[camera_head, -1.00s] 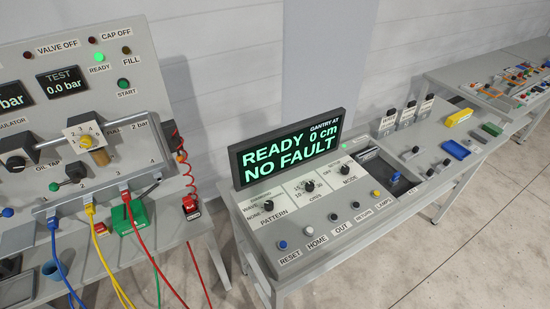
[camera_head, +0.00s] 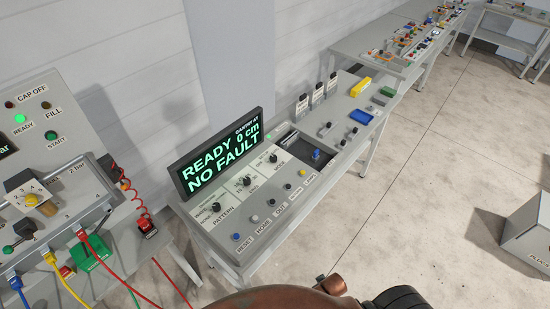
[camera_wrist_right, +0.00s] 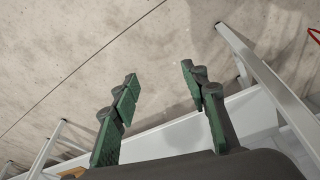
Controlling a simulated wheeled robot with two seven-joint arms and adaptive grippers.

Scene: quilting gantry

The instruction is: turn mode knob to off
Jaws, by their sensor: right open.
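The mode knob (camera_head: 273,158) is a small dark knob on a white plate, at the right end of a row of knobs on the grey quilting console (camera_head: 222,249). Its pointer direction is too small to read. The display (camera_head: 219,150) behind the knobs reads READY, 0 cm, NO FAULT. My right gripper (camera_wrist_right: 158,88) is open and empty in the right wrist view, with green finger pads apart over bare floor and pale table legs. No gripper shows in the head view; part of my own arm is at its bottom edge.
The pattern knob (camera_head: 216,208) and the middle cm/s knob (camera_head: 246,181) share the panel. Push buttons, including the blue reset button (camera_head: 236,237), line the front edge. A panel with hoses stands at left. Open floor (camera_head: 440,170) lies at right.

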